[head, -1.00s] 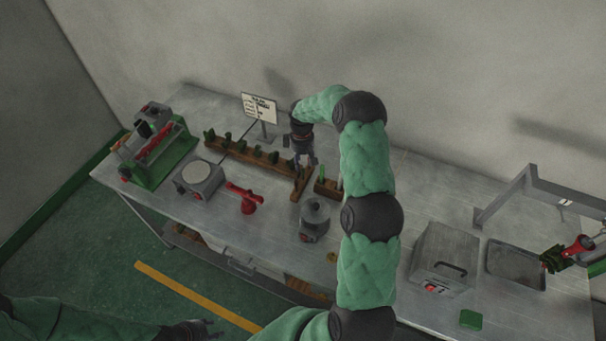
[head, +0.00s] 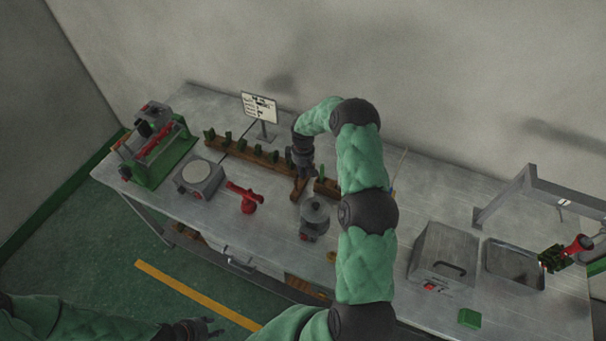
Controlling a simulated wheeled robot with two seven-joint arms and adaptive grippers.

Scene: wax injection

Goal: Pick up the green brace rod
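Several small dark green upright pieces (head: 258,149) stand along a long brown wooden rack (head: 222,145) at the back middle of the table. A thin green upright piece (head: 321,172) stands at the shorter rack section (head: 328,188), just right of my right gripper. I cannot tell for sure which piece is the brace rod. My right gripper (head: 300,174) points down at the gap between the rack sections, low over the wood. Its fingertips are small and dark, and anything between them is hidden. My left gripper (head: 212,328) is low at the bottom left, off the table, fingers apart and empty.
A sign (head: 259,107) stands behind the rack. A hot plate (head: 199,177), a red clamp-like tool (head: 245,197) and a grey pot (head: 315,217) are in front. A green machine (head: 158,150) is at the left, a grey box (head: 443,257) and tray (head: 515,262) at the right.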

